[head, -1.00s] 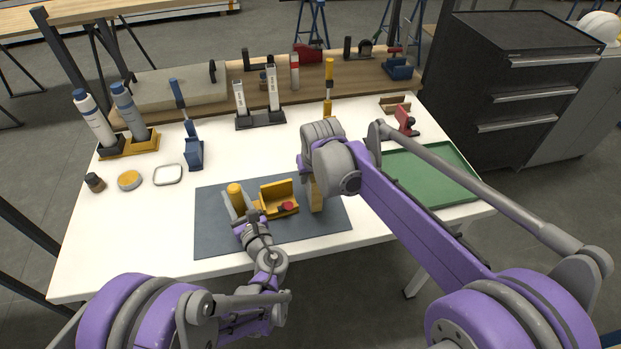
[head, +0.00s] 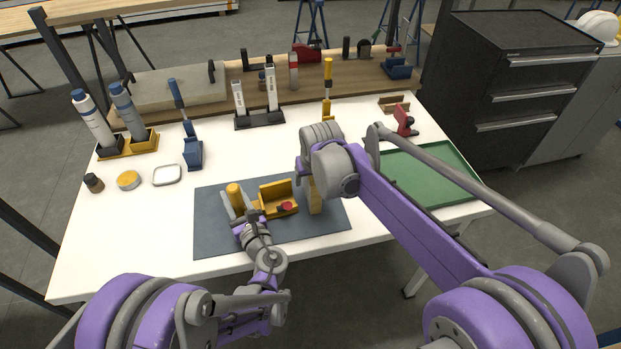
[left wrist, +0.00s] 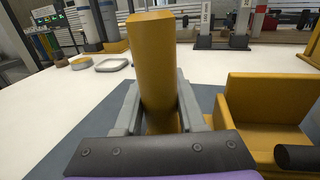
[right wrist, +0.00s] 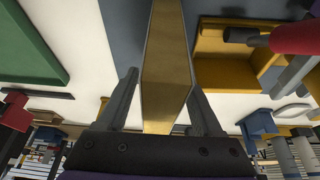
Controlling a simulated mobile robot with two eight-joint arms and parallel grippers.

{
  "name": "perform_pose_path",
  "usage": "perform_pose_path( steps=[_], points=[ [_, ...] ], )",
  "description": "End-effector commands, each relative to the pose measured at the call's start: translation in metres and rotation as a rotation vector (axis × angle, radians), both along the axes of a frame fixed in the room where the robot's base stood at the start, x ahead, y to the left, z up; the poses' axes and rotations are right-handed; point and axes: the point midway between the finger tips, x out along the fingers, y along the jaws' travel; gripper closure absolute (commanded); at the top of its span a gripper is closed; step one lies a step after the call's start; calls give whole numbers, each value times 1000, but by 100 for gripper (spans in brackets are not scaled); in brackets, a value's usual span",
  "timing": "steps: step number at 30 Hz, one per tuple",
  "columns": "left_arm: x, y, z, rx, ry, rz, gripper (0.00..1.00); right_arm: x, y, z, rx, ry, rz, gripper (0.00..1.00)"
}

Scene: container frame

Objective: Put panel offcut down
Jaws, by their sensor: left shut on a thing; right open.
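The panel offcut (head: 315,196), a narrow tan wooden piece, stands upright at the right part of the dark mat (head: 215,240), beside the yellow fixture. My right gripper (right wrist: 163,92) is open, its fingers on either side of the offcut (right wrist: 165,65). The right hand hides the offcut's top in the head view. The yellow fixture (head: 271,190) has a tall back wall and a red knob (head: 286,206); it also shows in the left wrist view (left wrist: 265,100). My left gripper (left wrist: 157,100) is shut on a yellow upright post (left wrist: 155,60) left of the fixture.
A green tray (head: 440,170) lies at the right, partly behind my right arm. Bottles in a yellow holder (head: 140,143), a blue stand (head: 193,155), a grey-black rack (head: 262,119) and a red tool (head: 404,122) stand farther back.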

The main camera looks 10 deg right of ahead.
Motion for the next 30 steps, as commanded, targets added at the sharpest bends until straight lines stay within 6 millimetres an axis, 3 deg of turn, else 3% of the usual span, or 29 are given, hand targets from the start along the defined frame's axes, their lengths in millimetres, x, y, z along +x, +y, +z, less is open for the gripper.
perform_pose_path(
  steps=[12,18,26,30],
  points=[
    [0,0,0,0,0,0,100,-31,-1,74,0,0,0,33],
    [0,0,0,0,0,0,100,-42,-2,101,0,0,0,33],
    [0,0,0,0,0,0,100,-48,-3,110,0,0,-1,33],
    [0,0,0,0,0,0,100,-67,-11,103,0,-2,-4,33]
  ],
)
